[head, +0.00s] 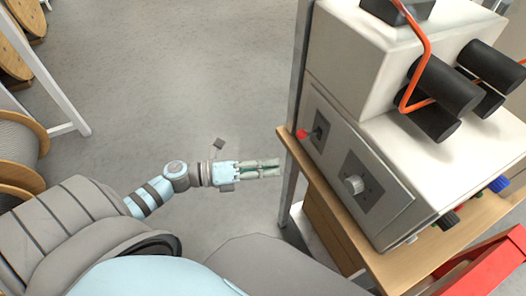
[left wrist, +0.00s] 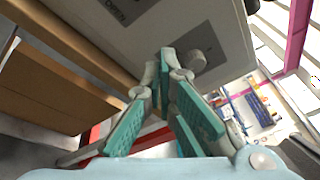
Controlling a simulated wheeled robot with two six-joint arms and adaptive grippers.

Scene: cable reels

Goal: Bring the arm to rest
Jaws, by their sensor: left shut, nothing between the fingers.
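My left arm (head: 176,178) reaches in from the left in the head view, stretched out over the grey floor. My left gripper (head: 279,168) is shut and empty, its fingertips close to the left edge of the wooden bench. In the left wrist view the green-padded fingers (left wrist: 166,55) come together at their tips in front of the grey machine, with nothing between them. I cannot tell from the views whether the tips touch the bench or machine. My right gripper does not show in either view.
The grey machine (head: 352,140) with a knob, black rollers and an orange cable stands on the wooden bench (head: 352,246) at right. A red bin (head: 490,268) is at the lower right. Cable reels (head: 18,150) stand at left. The floor (head: 190,75) between is clear.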

